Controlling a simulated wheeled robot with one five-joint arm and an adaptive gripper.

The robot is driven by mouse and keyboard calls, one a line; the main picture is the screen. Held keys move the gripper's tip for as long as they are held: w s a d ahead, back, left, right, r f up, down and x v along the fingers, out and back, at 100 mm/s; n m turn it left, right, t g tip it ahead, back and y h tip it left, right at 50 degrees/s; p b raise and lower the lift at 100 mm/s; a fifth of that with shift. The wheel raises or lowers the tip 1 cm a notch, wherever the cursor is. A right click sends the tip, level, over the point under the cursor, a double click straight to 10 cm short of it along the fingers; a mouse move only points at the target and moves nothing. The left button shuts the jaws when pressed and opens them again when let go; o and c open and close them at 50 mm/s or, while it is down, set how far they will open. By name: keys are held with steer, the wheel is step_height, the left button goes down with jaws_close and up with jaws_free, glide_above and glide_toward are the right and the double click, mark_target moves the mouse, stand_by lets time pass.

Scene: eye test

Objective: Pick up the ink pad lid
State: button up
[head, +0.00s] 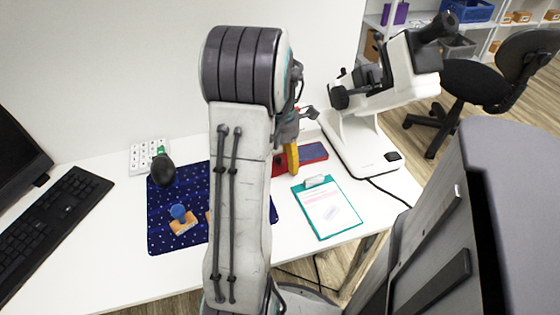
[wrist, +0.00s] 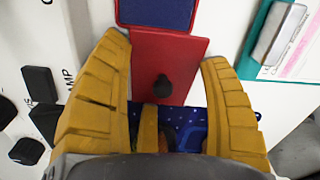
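The ink pad lid is a flat red plate (wrist: 182,62) with a black knob (wrist: 162,86), between my gripper's fingers in the wrist view. In the head view a red edge (head: 278,168) beside my gripper seems to be this lid, mostly hidden by my arm. The ink pad (wrist: 157,12) is blue with a red rim and adjoins the lid's top edge; it also shows in the head view (head: 314,152). My gripper (wrist: 168,105) has its yellow fingers wide apart, one either side of the lid, and holds nothing. I cannot tell its height above the lid.
A teal clipboard (head: 324,229) lies to the right and a white microscope (head: 356,140) stands behind it. A dark blue mat (head: 160,235) bears a blue-knobbed stamp (head: 180,214). A keyboard (head: 50,225) is at the far left. Bare table lies between mat and clipboard.

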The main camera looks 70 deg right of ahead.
steer(key=c, duration=0.4)
steer(key=shift+r, duration=0.15)
